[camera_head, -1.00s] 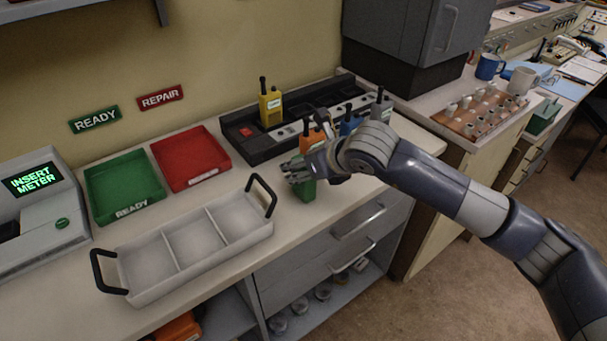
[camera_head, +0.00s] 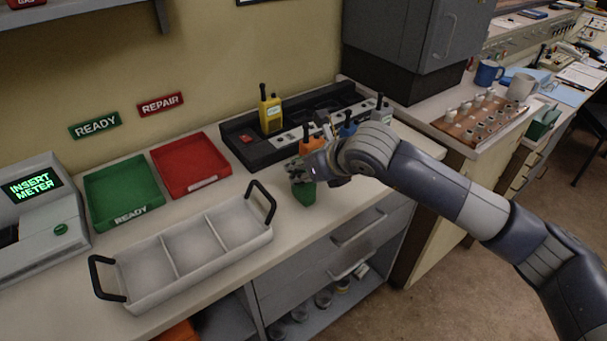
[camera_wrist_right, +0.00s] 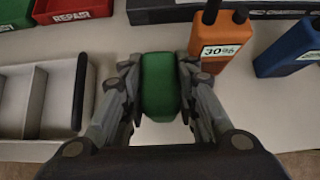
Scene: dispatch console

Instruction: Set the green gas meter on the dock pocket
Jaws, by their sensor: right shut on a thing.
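The green gas meter (camera_head: 304,195) is at the front of the counter, right of the grey tray. My right gripper (camera_head: 303,172) is shut on it from above and covers its upper part. In the right wrist view the green meter (camera_wrist_right: 158,85) sits between the two fingers of the right gripper (camera_wrist_right: 158,75). I cannot tell whether its lower end touches the counter. The dock (camera_head: 55,228) stands at the far left with "INSERT METER" on its screen. Its dark pocket (camera_head: 9,236) is partly cut off by the picture edge. My left gripper is not in view.
A grey three-compartment tray (camera_head: 160,248) with black handles stands empty between gripper and dock. Behind it are a green READY bin (camera_head: 131,215) and a red bin (camera_head: 204,183). An orange radio (camera_wrist_right: 227,45) and a blue radio (camera_wrist_right: 290,50) stand close to the gripper's right.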

